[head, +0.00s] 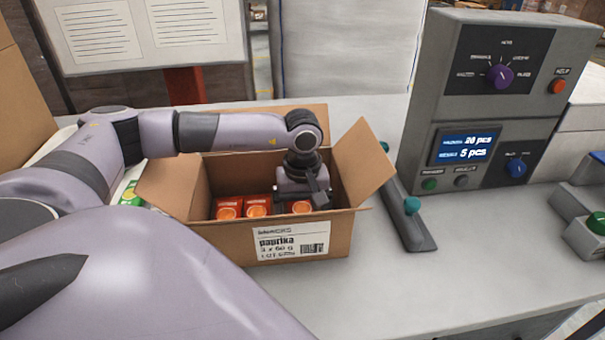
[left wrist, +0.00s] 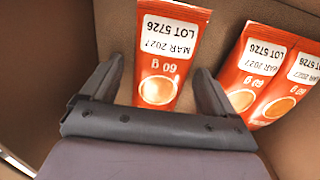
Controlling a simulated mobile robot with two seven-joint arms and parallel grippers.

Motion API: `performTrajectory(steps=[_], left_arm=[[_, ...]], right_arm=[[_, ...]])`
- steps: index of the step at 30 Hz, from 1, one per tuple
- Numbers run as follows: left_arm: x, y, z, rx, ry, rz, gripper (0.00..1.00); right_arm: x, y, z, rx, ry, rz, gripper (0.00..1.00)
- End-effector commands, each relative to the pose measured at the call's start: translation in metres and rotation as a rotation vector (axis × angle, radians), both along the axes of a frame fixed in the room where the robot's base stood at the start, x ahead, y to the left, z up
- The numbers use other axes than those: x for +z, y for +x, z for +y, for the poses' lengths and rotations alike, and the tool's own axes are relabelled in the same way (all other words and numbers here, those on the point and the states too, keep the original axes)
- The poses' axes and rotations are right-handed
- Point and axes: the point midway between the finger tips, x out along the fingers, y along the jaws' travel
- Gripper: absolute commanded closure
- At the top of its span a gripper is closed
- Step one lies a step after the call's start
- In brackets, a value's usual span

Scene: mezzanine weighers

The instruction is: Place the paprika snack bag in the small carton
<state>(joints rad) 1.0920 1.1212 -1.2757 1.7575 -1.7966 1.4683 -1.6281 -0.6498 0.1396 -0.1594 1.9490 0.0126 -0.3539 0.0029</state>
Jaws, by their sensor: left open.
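The small carton (head: 205,240) stands open on the bench, with a white label reading paprika (head: 292,242). Three orange-red snack bags stand in it: a left one (head: 229,208), a middle one (head: 257,206) and a right one (head: 301,207). My left gripper (head: 303,200) reaches down into the carton at its right side. In the left wrist view its fingers (left wrist: 155,88) are open, one on each side of a snack bag (left wrist: 170,55) marked 60 g. Two other bags (left wrist: 248,75) (left wrist: 290,90) stand together to the right. My right gripper is not in view.
The carton's flaps (head: 362,160) are folded outward. A grey control console (head: 490,110) with knobs and a small screen stands to the right. A rail with a teal knob (head: 412,206) lies between them. The bench front right (head: 400,290) is clear.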

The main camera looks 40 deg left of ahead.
Motion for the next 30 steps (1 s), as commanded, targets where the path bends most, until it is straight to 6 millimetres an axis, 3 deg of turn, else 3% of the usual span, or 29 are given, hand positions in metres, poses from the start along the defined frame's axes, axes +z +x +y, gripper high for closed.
performTrajectory(steps=[5, 18, 24, 30], left_arm=[[0.018, 0.001, 0.0, 0.001, -0.001, -0.006, 0.12], [0.106, 0.001, 0.0, -0.001, -0.001, -0.004, 0.12], [0.122, 0.0, 0.0, -0.001, -0.001, -0.001, 0.12], [0.123, 0.0, 0.0, -0.001, 0.0, 0.0, 0.12]], right_arm=[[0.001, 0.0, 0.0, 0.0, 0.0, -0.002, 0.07], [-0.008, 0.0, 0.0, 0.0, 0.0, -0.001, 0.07], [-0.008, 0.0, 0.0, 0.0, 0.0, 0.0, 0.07], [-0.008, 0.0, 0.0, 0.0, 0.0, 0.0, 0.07]])
